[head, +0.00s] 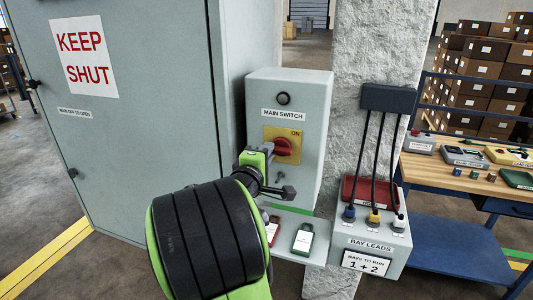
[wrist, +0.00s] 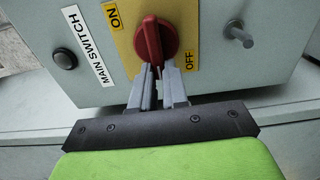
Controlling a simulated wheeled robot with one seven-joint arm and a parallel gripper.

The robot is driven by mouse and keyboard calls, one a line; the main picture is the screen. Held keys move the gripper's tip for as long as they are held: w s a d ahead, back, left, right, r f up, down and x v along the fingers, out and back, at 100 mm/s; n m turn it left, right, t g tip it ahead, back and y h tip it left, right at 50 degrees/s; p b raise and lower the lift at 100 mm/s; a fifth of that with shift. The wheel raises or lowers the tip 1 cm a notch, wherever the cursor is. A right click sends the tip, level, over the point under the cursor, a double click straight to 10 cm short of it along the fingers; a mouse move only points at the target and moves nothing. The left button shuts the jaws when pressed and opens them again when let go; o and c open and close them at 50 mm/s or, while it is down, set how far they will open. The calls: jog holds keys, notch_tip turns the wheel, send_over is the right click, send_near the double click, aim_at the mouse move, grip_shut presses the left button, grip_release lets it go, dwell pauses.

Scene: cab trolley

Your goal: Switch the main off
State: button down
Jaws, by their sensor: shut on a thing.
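The main switch is a red rotary handle (head: 283,147) on a yellow plate (head: 270,133) on the front of a grey box (head: 290,88) labelled MAIN SWITCH. ON is marked at the plate's upper right. In the wrist view the red handle (wrist: 151,42) stands upright in the picture, between the ON label (wrist: 116,17) and the OFF label (wrist: 189,60). I cannot tell which mark it points to. My gripper (wrist: 158,72) is shut on the near end of the handle. In the head view my wrist hides the plate's lower left and the fingertips.
A large grey cabinet (head: 130,130) marked KEEP SHUT stands left. A ledge below the box holds a red tag (head: 272,231) and a green tag (head: 302,239). A bay leads box (head: 372,230) with hanging cables and a blue workbench (head: 465,230) are right. A peg (wrist: 238,34) sticks out near the handle.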

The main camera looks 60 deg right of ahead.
jog(key=shift+f, duration=0.1)
jog(key=c, duration=1.1)
grip_release()
jog(key=shift+c, duration=0.2)
jog(key=shift+a, duration=0.15)
jog(key=s+a+b, duration=0.2)
jog(key=a+b, duration=0.5)
jog(key=a, duration=0.8)
jog(key=shift+s+a, duration=0.2)
